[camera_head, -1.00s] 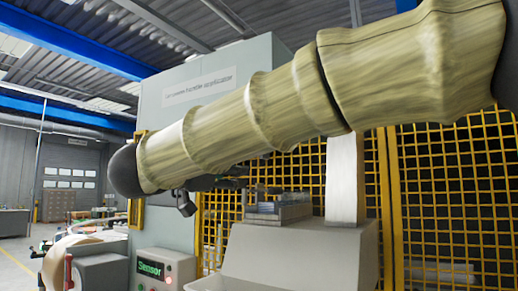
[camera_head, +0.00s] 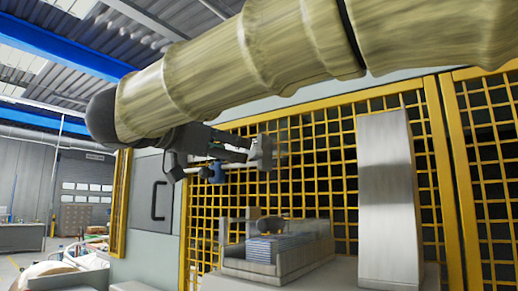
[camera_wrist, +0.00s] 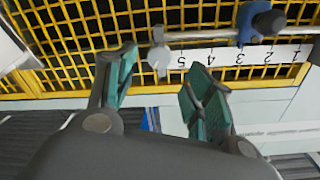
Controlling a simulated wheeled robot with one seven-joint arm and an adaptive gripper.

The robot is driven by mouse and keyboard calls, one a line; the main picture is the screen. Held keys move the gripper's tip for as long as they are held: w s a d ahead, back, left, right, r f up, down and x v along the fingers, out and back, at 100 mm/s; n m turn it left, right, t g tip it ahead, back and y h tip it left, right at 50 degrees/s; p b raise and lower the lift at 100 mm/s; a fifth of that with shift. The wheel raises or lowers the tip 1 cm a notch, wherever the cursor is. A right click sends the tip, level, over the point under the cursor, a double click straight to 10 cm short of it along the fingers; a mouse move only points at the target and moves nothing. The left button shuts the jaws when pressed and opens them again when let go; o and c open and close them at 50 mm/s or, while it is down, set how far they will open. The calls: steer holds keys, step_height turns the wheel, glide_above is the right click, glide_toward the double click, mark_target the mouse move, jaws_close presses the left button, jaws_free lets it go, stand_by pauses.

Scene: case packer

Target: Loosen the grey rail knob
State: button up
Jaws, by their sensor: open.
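The grey rail knob (camera_wrist: 158,52) shows in the wrist view, beside the white numbered scale, in front of the yellow mesh. My gripper (camera_wrist: 160,72) is open, with one green-padded finger to each side of the knob's lower end in the picture. The knob appears beyond the fingertips; I cannot tell how far, and no contact is visible. A blue clamp with a dark knob (camera_wrist: 250,24) sits on the rail to the right. In the head view the blue part (camera_head: 216,172) shows below my forearm, and the fingers are hard to make out there.
The yellow mesh guard (camera_head: 310,165) stands close behind the rail. Below it is a tray of flat, striped items (camera_head: 285,246). A tall pale post (camera_head: 388,195) stands to the right. A grey door panel with a handle (camera_head: 152,203) is at left.

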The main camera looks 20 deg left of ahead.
mark_target(251, 152)
steer(key=p+x, duration=0.2)
steer(key=x, duration=0.5)
steer(key=shift+w+d, duration=0.15)
steer(key=shift+c, duration=0.4)
steer(key=c, duration=1)
